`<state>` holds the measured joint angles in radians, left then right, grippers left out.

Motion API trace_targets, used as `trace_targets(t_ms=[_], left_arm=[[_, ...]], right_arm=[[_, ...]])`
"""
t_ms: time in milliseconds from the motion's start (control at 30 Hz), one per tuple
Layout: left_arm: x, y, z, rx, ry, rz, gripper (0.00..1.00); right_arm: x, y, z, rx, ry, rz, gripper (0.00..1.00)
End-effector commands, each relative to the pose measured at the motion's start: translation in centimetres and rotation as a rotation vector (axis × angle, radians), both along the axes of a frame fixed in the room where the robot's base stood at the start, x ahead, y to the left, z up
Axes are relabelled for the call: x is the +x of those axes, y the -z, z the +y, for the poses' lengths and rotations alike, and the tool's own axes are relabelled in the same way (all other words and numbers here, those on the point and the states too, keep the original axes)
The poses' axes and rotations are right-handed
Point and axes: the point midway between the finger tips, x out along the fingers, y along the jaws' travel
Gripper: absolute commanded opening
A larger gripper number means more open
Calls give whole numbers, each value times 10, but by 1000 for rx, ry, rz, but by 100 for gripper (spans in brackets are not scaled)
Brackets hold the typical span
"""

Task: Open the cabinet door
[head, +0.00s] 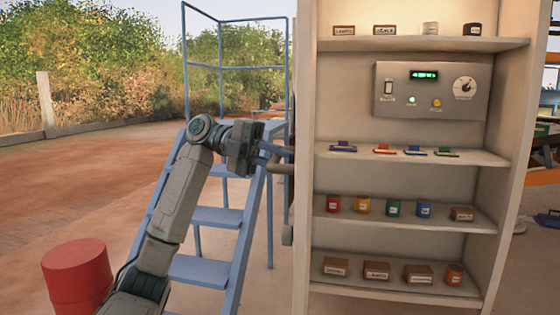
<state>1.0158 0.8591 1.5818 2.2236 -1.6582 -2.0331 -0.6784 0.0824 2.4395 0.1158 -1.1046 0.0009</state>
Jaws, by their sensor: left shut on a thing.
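The cabinet (420,185) stands at the right, its shelves in plain sight with no door across its front. A pale upright panel (304,200) at its left edge shows nearly edge-on; it looks like the door swung open, though I cannot fully tell it from the cabinet side. A handle (281,169) sticks out from the left of this panel. My left gripper (276,151) reaches in from the left and is shut at the handle; the exact contact is partly hidden. My right gripper is not in view.
Blue steps (218,216) with rails stand behind my left arm. A red drum (77,276) is at the lower left. A control panel (432,91), small jars, boxes and coloured items sit on the shelves. Open ground lies at the far left.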

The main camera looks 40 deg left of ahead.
Motion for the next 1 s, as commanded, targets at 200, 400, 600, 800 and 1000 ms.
trace_targets(t_ms=[200,400,600,800,1000], left_arm=[[0,-1,0,-2,-1,0,0],[0,-1,0,-2,0,0,38],[0,0,0,-1,0,0,38],[-1,-3,17,-1,-3,0,38],[-7,-11,56,-3,-3,0,38]], right_arm=[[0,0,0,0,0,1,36],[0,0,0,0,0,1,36],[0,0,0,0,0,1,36],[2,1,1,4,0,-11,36],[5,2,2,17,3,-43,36]])
